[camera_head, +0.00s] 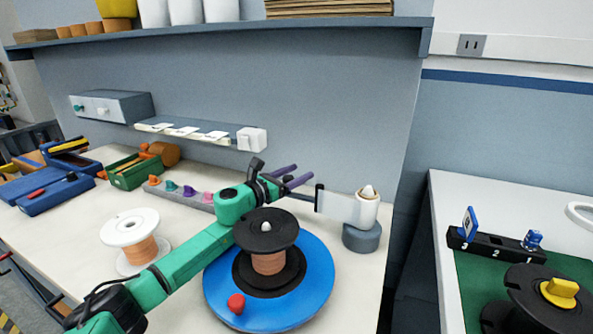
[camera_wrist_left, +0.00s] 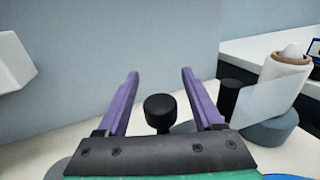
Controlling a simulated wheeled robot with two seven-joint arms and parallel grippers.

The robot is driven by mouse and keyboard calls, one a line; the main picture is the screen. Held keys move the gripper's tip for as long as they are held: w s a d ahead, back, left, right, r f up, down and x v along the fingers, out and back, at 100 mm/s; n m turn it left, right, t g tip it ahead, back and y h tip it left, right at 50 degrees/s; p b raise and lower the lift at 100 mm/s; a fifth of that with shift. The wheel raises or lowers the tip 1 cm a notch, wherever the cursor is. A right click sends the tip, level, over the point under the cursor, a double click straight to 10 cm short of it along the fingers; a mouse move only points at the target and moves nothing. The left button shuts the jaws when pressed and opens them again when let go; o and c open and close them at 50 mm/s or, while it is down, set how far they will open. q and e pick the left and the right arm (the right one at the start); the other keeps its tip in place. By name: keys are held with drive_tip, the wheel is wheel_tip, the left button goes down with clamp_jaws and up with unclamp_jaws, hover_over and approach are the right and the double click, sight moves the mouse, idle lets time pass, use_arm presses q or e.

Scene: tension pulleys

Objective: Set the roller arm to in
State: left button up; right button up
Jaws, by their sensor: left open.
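My left gripper (camera_head: 303,171) reaches in over the bench with its purple fingers apart, pointing away to the back right. In the left wrist view the gripper (camera_wrist_left: 160,73) is open, with nothing held between its fingers. A black round knob (camera_wrist_left: 160,108) on a short stem stands in line with the gap, low between the fingers. I cannot tell whether it is the roller arm's; in the head view it is not clearly visible. A black post (camera_head: 319,197) stands right of the fingers, with a clear film running to a white roll (camera_head: 367,207) on a grey base.
A blue disc (camera_head: 318,270) with a black-flanged copper spool (camera_head: 268,262) and red knob (camera_head: 236,303) lies beneath my forearm. A white-flanged spool (camera_head: 131,228) stands left. A row of coloured knobs (camera_head: 190,191) and a green bin (camera_head: 127,175) are behind. A wall closes the back.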

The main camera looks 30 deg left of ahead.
use_arm(q)
clamp_jaws()
idle(1.4)
